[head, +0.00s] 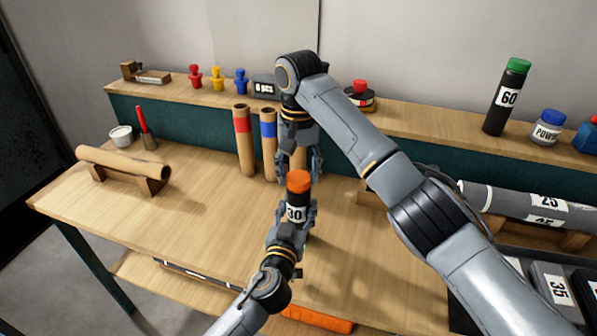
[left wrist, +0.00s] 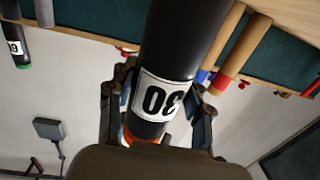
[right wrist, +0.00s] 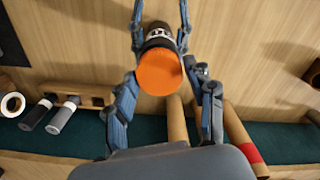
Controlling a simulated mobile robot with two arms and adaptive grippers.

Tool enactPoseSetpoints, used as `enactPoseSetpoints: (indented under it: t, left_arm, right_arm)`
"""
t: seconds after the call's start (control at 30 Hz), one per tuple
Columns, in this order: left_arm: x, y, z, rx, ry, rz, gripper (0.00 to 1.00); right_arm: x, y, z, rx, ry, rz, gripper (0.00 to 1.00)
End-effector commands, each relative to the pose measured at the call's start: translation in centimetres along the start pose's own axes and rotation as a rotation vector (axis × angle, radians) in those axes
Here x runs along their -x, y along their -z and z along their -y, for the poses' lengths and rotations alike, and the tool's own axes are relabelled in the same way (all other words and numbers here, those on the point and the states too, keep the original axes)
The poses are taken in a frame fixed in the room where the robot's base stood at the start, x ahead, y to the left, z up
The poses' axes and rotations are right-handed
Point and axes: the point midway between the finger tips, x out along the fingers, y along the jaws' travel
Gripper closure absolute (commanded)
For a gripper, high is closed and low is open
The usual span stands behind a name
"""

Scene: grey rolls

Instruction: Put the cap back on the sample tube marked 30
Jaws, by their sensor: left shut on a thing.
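The black sample tube marked 30 (head: 295,215) stands upright, with the orange cap (head: 298,181) on its top end. How far the cap is seated cannot be told. My left gripper (head: 294,222) is shut on the tube below the cap. In the left wrist view the tube (left wrist: 180,45) fills the middle, its label upside down. My right gripper (head: 300,168) is above and just behind the cap, fingers spread.
Brown rolls with red (head: 242,125) and blue (head: 268,130) bands stand behind the grippers. A brown roll (head: 125,162) lies on a wooden cradle at left. A tube marked 60 (head: 507,98) stands on the back ledge. Grey rolls (head: 525,203) lie at right. The bench's left-middle is clear.

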Motion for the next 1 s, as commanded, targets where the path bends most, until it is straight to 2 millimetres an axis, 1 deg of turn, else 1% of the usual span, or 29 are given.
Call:
enactPoseSetpoints:
  t: [0.37,0.47,0.6,0.7,1.0]
  left_arm:
    - [0.0,0.0,0.0,0.0,0.0,0.0,1.0]
    - [0.0,0.0,0.0,0.001,0.0,0.0,1.0]
    - [0.0,0.0,0.0,0.001,0.0,0.0,1.0]
    - [0.0,0.0,0.0,0.001,0.0,0.0,1.0]
    - [0.0,0.0,0.0,0.001,0.0,0.0,1.0]
  right_arm:
    - [0.2,0.0,0.0,0.002,0.0,-0.002,0.29]
    - [1.3,0.1,0.0,0.002,0.0,-0.004,0.29]
    - [3.3,0.1,-0.1,0.002,-0.002,-0.005,0.29]
    - [4.2,0.1,-0.1,0.003,-0.001,-0.003,0.29]
    - [4.5,0.0,0.0,0.003,0.0,0.0,0.29]
